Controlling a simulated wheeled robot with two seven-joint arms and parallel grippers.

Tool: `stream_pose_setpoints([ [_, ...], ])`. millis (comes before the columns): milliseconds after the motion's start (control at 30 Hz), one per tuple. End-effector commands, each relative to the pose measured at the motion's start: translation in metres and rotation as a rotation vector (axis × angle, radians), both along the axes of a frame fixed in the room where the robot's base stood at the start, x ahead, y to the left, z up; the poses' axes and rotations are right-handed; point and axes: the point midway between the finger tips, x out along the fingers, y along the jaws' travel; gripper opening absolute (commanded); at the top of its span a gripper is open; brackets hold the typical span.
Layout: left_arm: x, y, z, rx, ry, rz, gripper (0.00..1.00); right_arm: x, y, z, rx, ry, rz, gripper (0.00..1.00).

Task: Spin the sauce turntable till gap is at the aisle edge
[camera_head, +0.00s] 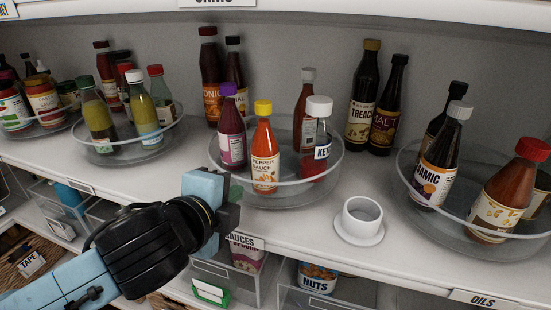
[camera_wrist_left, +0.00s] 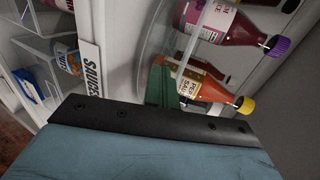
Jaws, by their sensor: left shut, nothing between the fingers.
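The sauce turntable (camera_head: 290,203) is a clear round tray with a raised rim in the middle of the shelf. It carries a purple-capped bottle (camera_head: 232,130) at left, a yellow-capped pepper sauce bottle (camera_head: 264,150) at front left, a white-capped ketchup bottle (camera_head: 320,140) at right and a red-brown bottle (camera_head: 305,110) behind. Open tray shows between pepper sauce and ketchup, and at the back left. My left gripper (camera_head: 236,190) is shut and empty at the turntable's front-left rim. In the left wrist view its finger (camera_wrist_left: 160,88) overlaps the rim near the pepper sauce; contact is unclear. My right gripper is out of view.
A white cup on a saucer (camera_head: 360,235) stands right of the turntable near the shelf edge. Other bottle turntables stand at left (camera_head: 130,157) and right (camera_head: 470,240). Dark bottles (camera_head: 362,100) stand behind. A SAUCES label (camera_head: 243,241) is on the front edge.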

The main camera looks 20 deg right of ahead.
Motion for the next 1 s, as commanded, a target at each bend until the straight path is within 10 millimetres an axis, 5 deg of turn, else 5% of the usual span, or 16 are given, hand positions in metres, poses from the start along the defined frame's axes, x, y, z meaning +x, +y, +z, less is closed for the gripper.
stream_pose_setpoints([
  [1000, -0.019, -0.021, 0.000, 0.000, -0.001, 0.002, 0.00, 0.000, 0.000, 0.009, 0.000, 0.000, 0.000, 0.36],
])
